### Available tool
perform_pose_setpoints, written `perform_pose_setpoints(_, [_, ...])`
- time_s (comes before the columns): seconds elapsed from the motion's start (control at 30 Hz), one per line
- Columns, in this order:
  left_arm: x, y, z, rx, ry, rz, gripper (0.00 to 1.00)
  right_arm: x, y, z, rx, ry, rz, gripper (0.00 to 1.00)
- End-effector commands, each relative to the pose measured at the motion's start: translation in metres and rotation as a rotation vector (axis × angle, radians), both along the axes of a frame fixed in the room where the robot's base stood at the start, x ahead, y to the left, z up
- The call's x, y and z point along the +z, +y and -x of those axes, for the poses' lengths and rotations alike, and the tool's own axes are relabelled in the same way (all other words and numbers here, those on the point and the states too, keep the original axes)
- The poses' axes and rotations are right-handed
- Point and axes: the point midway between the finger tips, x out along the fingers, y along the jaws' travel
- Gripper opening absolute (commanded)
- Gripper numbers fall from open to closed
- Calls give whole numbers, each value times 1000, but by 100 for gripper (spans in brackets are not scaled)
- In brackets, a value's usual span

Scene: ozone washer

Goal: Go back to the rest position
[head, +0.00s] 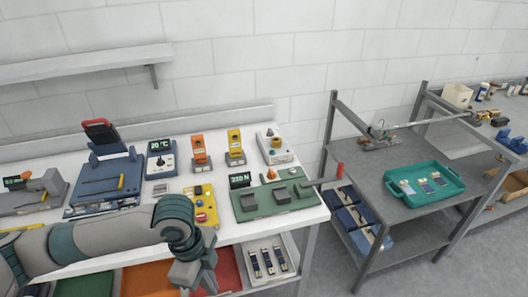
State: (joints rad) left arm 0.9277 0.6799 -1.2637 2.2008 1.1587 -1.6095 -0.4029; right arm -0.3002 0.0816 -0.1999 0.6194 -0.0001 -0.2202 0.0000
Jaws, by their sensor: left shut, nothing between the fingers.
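My left gripper (197,274) hangs at the front edge of the white workbench (228,226), pointing down, with its arm coming in from the left. It is shut and holds nothing that I can see. It is in front of the bins below the bench top and close to the yellow device (203,202). My right gripper is out of the picture.
On the bench stand a blue machine (103,182) with a raised red-handled lid and a green fixture (272,200) with a red-tipped lever. A grey table (395,202) at right carries a teal tray (447,193). Open floor shows at lower right.

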Motion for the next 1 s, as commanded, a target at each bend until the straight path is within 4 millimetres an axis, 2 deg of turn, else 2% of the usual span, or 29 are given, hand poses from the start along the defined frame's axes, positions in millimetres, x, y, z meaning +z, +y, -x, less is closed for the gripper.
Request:
perform_pose_setpoints(0.37, [-30, -23, -30, 121, -16, 82, 0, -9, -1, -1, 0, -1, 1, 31])
perform_pose_setpoints(0.57, [-61, -40, -59, 244, -30, 157, 0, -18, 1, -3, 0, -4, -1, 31])
perform_pose_setpoints(0.67, [-83, -47, -78, 330, -39, 201, 0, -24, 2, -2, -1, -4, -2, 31])
perform_pose_setpoints(0.77, [-115, -52, -101, 442, -50, 252, 0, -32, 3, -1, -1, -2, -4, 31])
perform_pose_setpoints(0.87, [-162, -52, -127, 589, -63, 303, 0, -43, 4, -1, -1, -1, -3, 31])
perform_pose_setpoints(0.9, [-184, -48, -136, 652, -71, 321, 0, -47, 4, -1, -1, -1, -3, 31])
perform_pose_setpoints(1.0, [-237, -36, -150, 797, -85, 350, 0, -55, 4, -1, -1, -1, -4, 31])
